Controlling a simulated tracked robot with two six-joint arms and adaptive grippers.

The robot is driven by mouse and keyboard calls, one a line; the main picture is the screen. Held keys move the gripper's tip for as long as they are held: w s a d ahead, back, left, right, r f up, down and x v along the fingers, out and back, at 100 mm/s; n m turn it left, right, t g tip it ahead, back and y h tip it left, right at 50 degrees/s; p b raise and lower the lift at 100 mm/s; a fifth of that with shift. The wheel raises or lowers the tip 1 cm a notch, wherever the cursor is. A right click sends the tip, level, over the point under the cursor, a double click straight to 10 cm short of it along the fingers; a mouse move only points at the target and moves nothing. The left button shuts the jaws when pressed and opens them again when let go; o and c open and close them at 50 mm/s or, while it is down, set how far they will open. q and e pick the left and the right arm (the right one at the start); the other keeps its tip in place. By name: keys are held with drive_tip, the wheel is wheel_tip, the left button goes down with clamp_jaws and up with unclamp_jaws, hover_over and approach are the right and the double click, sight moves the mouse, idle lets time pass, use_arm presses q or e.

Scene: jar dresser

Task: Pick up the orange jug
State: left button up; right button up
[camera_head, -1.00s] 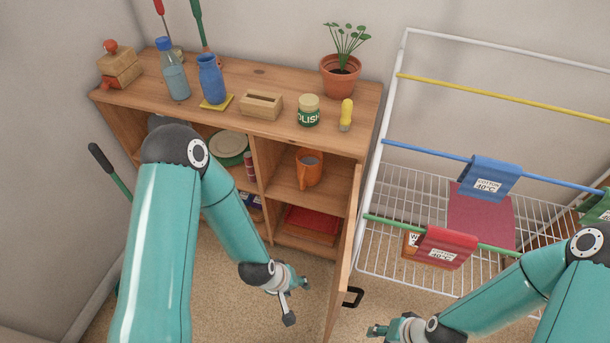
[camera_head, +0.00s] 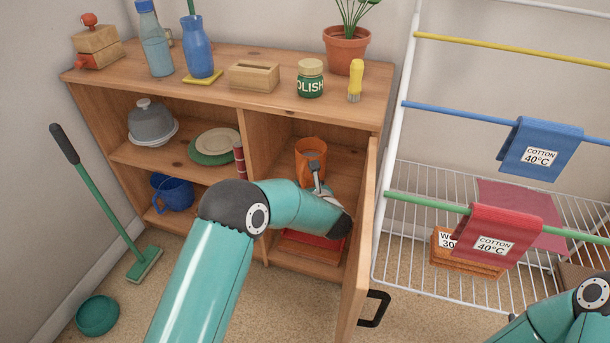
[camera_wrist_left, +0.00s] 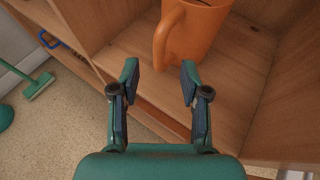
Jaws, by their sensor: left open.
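The orange jug (camera_head: 311,154) stands upright on the upper shelf of the dresser's right compartment, holding something greyish inside. It also shows in the left wrist view (camera_wrist_left: 202,36), its handle turned toward my gripper. My left gripper (camera_head: 317,178) is at the front of that compartment, just before the jug. In the left wrist view the left gripper (camera_wrist_left: 159,80) is open and empty, its fingers either side of the line to the handle and apart from it. My left forearm hides part of the shelf below the jug. My right gripper is out of view; only part of the right arm shows.
The dresser (camera_head: 225,95) has an open door (camera_head: 358,245) on the right, close to my left wrist. A drying rack (camera_head: 390,180) with cloths stands beyond it. A polish jar (camera_head: 310,84) and yellow-handled brush (camera_head: 355,80) stand on top. A blue mug (camera_head: 173,193) is lower left.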

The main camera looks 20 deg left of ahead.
sight(303, 178)
use_arm(q)
drive_tip(key=shift+b+x, duration=0.5)
drive_tip(key=shift+x, duration=3)
drive_tip(key=shift+s+f, duration=0.1)
drive_tip(key=shift+f, duration=0.05)
clamp_jaws()
